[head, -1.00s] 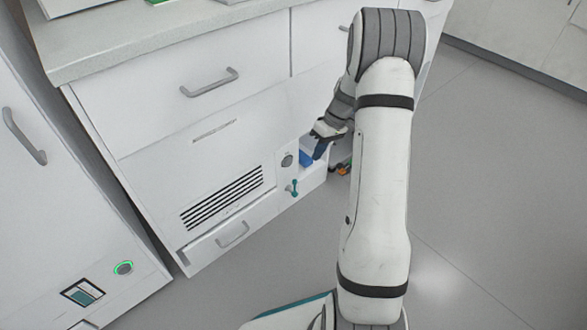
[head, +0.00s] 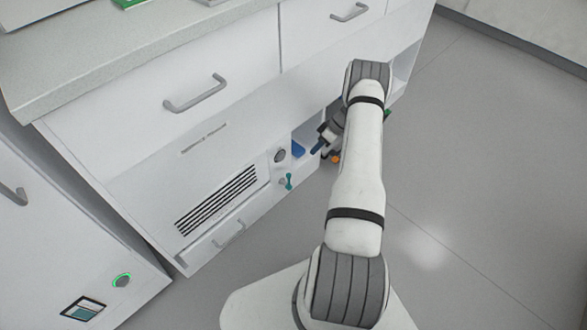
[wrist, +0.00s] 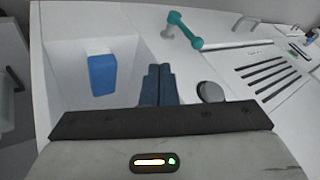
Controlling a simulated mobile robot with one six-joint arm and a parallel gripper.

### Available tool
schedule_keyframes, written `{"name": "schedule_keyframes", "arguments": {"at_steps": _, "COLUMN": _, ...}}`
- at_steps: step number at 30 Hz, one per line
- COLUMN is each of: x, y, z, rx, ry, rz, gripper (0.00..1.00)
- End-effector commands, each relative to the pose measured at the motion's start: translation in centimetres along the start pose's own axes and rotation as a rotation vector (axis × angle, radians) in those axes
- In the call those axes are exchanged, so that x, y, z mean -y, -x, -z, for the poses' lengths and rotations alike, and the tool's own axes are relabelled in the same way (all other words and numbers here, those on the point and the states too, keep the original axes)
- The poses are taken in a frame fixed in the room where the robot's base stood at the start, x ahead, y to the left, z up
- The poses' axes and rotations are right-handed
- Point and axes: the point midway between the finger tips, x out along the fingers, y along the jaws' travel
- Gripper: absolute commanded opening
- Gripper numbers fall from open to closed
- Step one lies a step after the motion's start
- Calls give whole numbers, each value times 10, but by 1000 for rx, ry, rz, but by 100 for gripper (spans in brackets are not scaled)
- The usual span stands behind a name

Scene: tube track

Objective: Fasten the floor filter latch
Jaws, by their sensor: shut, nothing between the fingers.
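The latch (head: 288,181) is a small teal lever with rounded ends on the white cabinet front, right of the slotted vent (head: 217,200). In the wrist view the teal latch (wrist: 184,30) is beyond my fingertips, a little to the right, with one end against the white panel. I cannot tell whether it is fastened. My gripper (head: 317,147) is at the open recess at the cabinet's lower right, right of the latch and apart from it. In the wrist view my gripper's blue fingers (wrist: 158,70) are together and empty.
A blue block (wrist: 102,75) sits in the recess left of my fingers. A round grey knob (wrist: 210,91) is close on their right. A low drawer handle (head: 230,233) and an upper drawer handle (head: 196,93) project from the front. The floor (head: 465,190) on the right is clear.

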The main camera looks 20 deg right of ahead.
Motion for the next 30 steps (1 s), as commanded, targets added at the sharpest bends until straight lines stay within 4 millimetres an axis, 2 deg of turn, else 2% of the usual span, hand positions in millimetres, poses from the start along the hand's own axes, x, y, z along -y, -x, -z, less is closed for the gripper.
{"name": "schedule_keyframes", "arguments": {"at_steps": 7, "x": -1, "y": 1, "z": -2, "rx": -2, "ry": -4, "rz": -2, "gripper": 0}}
{"name": "schedule_keyframes", "arguments": {"at_steps": 11, "x": -1, "y": -5, "z": -3, "rx": -1, "ry": -5, "rz": 0, "gripper": 0}}
{"name": "schedule_keyframes", "arguments": {"at_steps": 14, "x": -1, "y": -18, "z": -4, "rx": 0, "ry": -6, "rz": 2, "gripper": 0}}
{"name": "schedule_keyframes", "arguments": {"at_steps": 26, "x": -2, "y": -103, "z": -5, "rx": -1, "ry": -7, "rz": 1, "gripper": 0}}
{"name": "schedule_keyframes", "arguments": {"at_steps": 30, "x": 16, "y": -108, "z": -3, "rx": -2, "ry": -8, "rz": -1, "gripper": 0}}
